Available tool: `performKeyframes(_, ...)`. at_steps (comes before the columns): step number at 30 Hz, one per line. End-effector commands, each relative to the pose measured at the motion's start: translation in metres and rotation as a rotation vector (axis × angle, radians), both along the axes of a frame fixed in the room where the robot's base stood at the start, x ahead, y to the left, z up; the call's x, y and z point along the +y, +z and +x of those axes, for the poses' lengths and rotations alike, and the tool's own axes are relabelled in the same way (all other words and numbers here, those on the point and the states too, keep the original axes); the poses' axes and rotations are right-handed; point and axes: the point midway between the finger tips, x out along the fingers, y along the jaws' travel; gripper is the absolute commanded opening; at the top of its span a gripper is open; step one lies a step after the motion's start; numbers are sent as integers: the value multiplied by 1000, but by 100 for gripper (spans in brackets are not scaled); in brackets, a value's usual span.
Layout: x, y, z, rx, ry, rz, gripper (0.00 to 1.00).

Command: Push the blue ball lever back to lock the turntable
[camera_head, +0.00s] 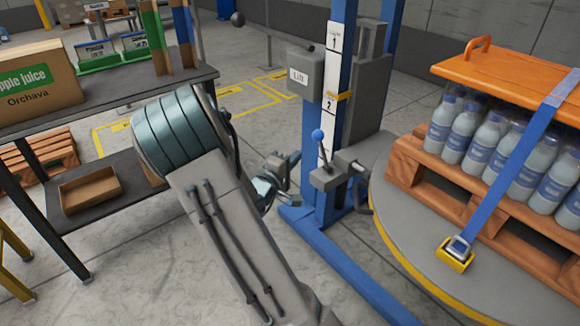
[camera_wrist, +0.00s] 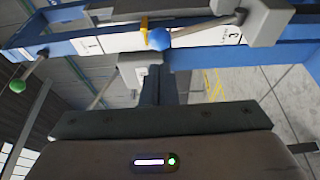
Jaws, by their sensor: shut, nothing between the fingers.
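The blue ball (camera_head: 318,135) tops a thin lever that rises from a grey bracket (camera_head: 325,177) beside the turntable (camera_head: 405,245). The ball also shows in the wrist view (camera_wrist: 158,39), with its rod running right to a grey block. My gripper (camera_head: 291,160) is shut and empty, to the left of the lever and a little lower in the head view. I see a gap between it and the ball. My arm hides part of the gripper. The lever's base joint is too small to read its exact position.
A blue post (camera_head: 343,60) with a white scale and a grey "Lift" box (camera_head: 305,76) stands behind the lever. A strapped pallet (camera_head: 480,195) of bottles sits on the turntable at right. A dark shelf (camera_head: 110,95) with cartons stands left. A green ball (camera_wrist: 17,86) shows in the wrist view.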

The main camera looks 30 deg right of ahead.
Motion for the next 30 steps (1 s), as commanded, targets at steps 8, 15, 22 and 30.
performKeyframes(8,-54,-3,23,-3,-3,-1,0)
performKeyframes(15,-77,-1,33,-1,-1,0,0)
performKeyframes(22,-80,1,35,0,1,1,0)
performKeyframes(30,-81,2,35,0,2,3,0)
